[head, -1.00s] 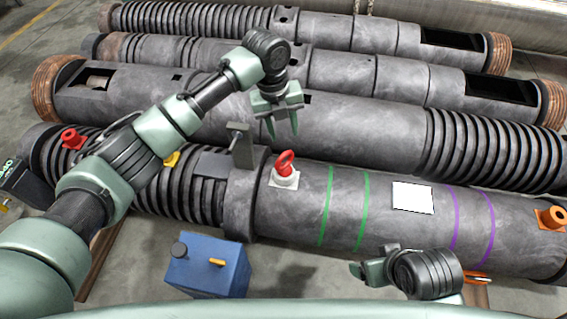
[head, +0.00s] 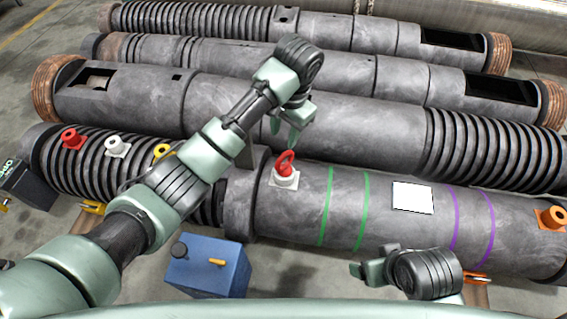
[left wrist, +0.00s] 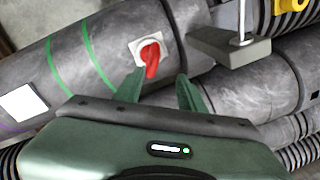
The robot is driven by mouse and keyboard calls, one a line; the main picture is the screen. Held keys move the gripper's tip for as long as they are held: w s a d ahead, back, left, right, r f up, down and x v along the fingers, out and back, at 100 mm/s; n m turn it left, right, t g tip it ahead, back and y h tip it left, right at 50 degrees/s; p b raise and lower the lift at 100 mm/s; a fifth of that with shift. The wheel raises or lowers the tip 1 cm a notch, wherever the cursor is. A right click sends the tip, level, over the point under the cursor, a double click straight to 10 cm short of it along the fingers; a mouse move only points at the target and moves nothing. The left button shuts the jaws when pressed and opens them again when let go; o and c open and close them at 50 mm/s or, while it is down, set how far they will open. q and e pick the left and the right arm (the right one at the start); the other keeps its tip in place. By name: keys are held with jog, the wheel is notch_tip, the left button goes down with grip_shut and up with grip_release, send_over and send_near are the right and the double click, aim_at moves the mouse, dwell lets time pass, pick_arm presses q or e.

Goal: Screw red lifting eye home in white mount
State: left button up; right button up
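The red lifting eye (head: 286,160) stands upright in the white mount (head: 285,179) on the front barrel (head: 310,215). In the left wrist view the red eye (left wrist: 150,58) shows above the white mount (left wrist: 144,46), just beyond my fingertips. My left gripper (head: 283,135) is open and empty, its fingers pointing down, a little above and behind the eye. In the left wrist view the fingers of my left gripper (left wrist: 160,78) are wide apart, with the eye between their lines but beyond the tips. My right gripper (head: 360,271) is low at the front; its finger state is unclear.
A grey upright block with a pin (left wrist: 232,44) stands close beside the eye. Red (head: 72,138), white (head: 116,146) and yellow (head: 162,151) mounts sit at the left; an orange mount (head: 552,217) sits far right. A blue box (head: 208,266) stands in front.

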aim_at(284, 157)
pick_arm(q)
jog(key=shift+f+b, duration=0.55)
jog(key=shift+f, duration=4.7)
